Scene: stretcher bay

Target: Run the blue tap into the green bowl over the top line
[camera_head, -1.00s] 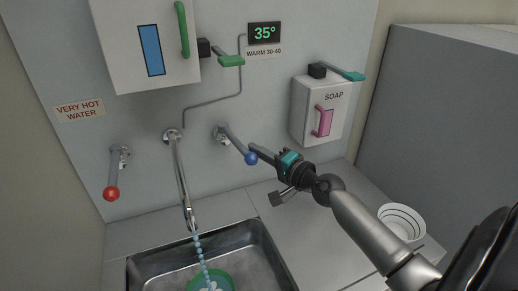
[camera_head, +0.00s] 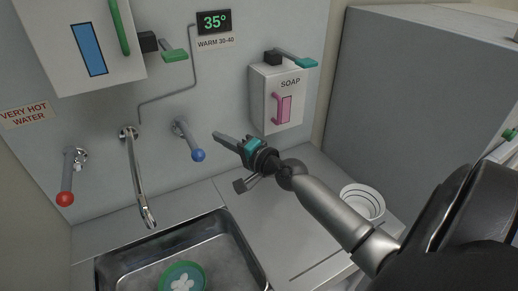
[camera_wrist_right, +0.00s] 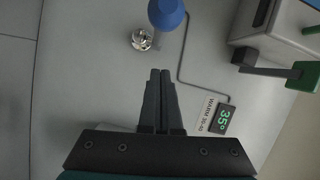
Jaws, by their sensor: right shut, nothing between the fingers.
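The blue tap's lever (camera_head: 198,155) hangs from its wall mount, right of the spout (camera_head: 139,180). No water shows falling from the spout. The green bowl (camera_head: 165,279) sits in the sink below, cut off by the picture's bottom edge. It has white shapes inside; I cannot make out its lines or the water level. My right gripper (camera_head: 219,137) is shut and empty, just right of the blue lever and apart from it. In the right wrist view its fingers (camera_wrist_right: 160,74) are together, and the blue knob (camera_wrist_right: 166,13) is beyond them. My left gripper is not in view.
The red-knobbed lever (camera_head: 65,198) is at left, under the "very hot water" sign (camera_head: 26,115). A display (camera_head: 214,22) reads 35°. The soap dispenser (camera_head: 264,108) is behind my right gripper. A white bowl (camera_head: 363,203) stands on the counter at right.

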